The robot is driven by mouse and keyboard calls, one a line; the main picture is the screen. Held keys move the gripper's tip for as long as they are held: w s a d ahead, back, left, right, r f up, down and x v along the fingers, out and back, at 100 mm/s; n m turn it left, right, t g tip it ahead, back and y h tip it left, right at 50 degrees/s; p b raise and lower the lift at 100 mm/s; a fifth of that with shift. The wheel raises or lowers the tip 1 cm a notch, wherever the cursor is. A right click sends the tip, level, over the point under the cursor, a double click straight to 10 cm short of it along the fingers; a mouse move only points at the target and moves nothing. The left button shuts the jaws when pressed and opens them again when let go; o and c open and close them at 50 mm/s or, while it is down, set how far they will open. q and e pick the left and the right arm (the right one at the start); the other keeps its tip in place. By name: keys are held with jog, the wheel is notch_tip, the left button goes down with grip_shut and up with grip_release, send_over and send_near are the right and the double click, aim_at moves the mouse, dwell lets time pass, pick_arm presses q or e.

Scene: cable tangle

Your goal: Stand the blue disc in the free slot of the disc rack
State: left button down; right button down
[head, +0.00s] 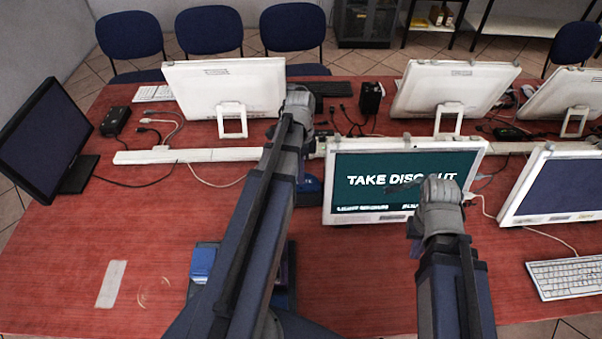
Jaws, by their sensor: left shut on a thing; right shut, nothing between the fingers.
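My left gripper (299,102) is at the far end of my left arm, over the back of the red table. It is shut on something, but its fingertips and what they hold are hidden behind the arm. I cannot make out the blue disc. A dark blue holder (292,298), possibly the disc rack, lies mostly behind my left arm at the front. A lighter blue piece (203,262) shows at its left; its slots are hidden. A blue object (309,188) shows beside the arm, left of the lit monitor. My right gripper (438,192) is shut and empty, in front of that monitor.
The lit monitor (350,170) reads "TAKE DISC OUT", partly covered. Other white monitors (225,85), a black monitor (45,135), loose cables (215,185) and a white cable channel (200,155) crowd the table. A white keyboard (565,277) lies at right. The front left is mostly clear.

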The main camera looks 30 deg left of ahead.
pick_arm(q)
jog(key=shift+r, duration=0.1)
jog(key=p+v, duration=1.2)
jog(key=v, duration=0.1)
jog(key=shift+p, duration=0.35)
dwell(0.8)
